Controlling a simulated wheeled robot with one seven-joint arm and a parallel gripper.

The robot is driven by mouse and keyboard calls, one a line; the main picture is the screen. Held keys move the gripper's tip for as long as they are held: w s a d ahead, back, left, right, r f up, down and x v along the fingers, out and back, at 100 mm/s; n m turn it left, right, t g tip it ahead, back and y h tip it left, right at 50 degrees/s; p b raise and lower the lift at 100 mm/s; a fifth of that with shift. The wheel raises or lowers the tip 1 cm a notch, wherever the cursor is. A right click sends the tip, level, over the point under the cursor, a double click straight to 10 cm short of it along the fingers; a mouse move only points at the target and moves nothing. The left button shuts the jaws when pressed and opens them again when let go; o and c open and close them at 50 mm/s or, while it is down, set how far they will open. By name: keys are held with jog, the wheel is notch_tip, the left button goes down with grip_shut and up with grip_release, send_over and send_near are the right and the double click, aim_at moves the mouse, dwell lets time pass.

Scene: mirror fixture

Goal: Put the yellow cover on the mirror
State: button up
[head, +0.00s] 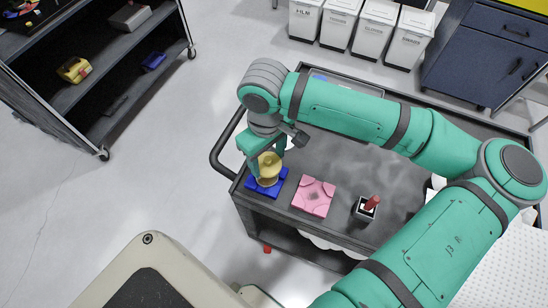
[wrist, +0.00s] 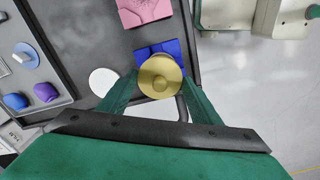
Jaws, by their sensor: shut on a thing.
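The yellow cover (head: 270,165) is a round, knobbed piece held between the fingers of my gripper (head: 267,158). In the head view it is over the blue fixture (head: 267,190) at the cart's near left corner; I cannot tell whether they touch. In the wrist view the yellow cover (wrist: 160,76) hides part of the blue fixture (wrist: 150,49), and my gripper's fingers (wrist: 160,80) flank it. A white disc (wrist: 103,82) lies on the cart beside the left finger. I cannot tell whether it is the mirror; no mirror shows clearly in the blue fixture.
A pink block (head: 313,197) and a black box with a red peg (head: 367,207) stand on the dark cart (head: 325,150). A tray (wrist: 62,92) with blue and purple pieces shows in the wrist view. A shelf (head: 90,90) stands left, with open floor between.

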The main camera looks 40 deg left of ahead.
jog(key=shift+s+a+f, duration=0.1)
jog(key=shift+a+f, duration=0.05)
jog(key=shift+f, duration=0.55)
jog(key=shift+s+a+f, duration=0.1)
jog(key=shift+f, duration=0.6)
jog(key=shift+d+f, duration=0.1)
jog(key=shift+f, duration=1.45)
jog(key=shift+f, duration=0.15)
jog(key=shift+w, duration=0.1)
jog(key=o, duration=1.6)
jog(key=shift+c, duration=0.2)
jog(key=shift+r, duration=3.5)
